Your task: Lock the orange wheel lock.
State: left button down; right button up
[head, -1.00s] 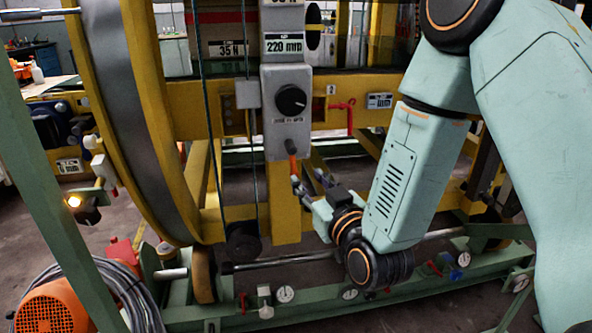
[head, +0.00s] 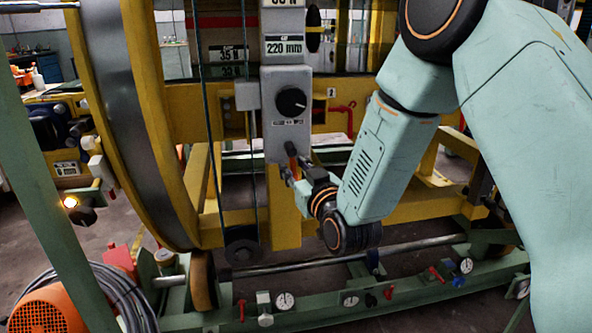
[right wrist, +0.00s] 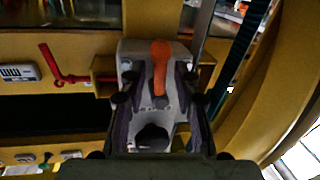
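The orange lock lever (head: 291,149) is at the lower end of a grey control box (head: 288,130) on the yellow frame. In the right wrist view the orange lever (right wrist: 160,62) points up in front of the grey housing. My right gripper (head: 289,172) is at the lever, just below the box. In the right wrist view my right gripper (right wrist: 159,88) is open, with one dark finger on each side of the lever and gaps between. I cannot tell whether either finger touches it. My left gripper is not in view.
A black knob (head: 291,102) sits on the box above the lever. A red handle (head: 347,114) is on the yellow beam to the right. The large wheel (head: 125,120) stands left. Dark cables (head: 252,190) hang beside the box. A green base rail (head: 330,303) with gauges runs below.

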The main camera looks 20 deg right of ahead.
grip_shut()
jog(key=shift+a+m, duration=0.2)
jog(key=shift+m, duration=0.4)
jog(key=shift+o, duration=0.9)
grip_release()
